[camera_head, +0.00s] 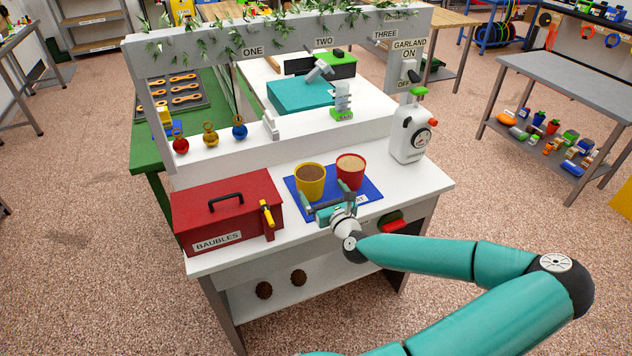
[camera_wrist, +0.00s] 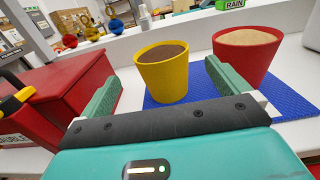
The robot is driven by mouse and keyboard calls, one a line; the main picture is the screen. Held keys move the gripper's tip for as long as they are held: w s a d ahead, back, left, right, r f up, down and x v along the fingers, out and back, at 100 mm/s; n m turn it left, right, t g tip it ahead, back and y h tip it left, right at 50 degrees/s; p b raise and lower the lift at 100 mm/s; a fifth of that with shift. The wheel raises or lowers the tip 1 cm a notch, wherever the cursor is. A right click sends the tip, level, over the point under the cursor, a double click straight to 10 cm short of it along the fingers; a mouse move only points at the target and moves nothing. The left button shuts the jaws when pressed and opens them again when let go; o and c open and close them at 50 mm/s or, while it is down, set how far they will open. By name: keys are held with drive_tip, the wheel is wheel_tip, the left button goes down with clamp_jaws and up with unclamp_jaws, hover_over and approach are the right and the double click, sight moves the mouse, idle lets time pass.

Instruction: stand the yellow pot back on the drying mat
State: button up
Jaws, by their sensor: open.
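The yellow pot (camera_head: 310,181), filled with dark brown soil, stands upright on the blue drying mat (camera_head: 291,186), toward its left side. In the wrist view the yellow pot (camera_wrist: 163,76) is ahead of my gripper, with the mat (camera_wrist: 285,97) under it. A red pot (camera_head: 350,169) with lighter fill stands upright on the mat to the right of the yellow pot, with a gap between them. My gripper (camera_head: 325,200) is open and empty, just in front of the yellow pot, its fingers apart and not touching the pot.
A red BAUBLES box (camera_head: 228,212) with a yellow latch stands close left of the mat. A white bottle (camera_head: 409,134) with a gauge stands at the back right. Baubles (camera_head: 210,138) line the raised ledge behind. White worktop is free right of the mat.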

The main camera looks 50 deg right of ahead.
drive_tip(key=shift+v, duration=1.3)
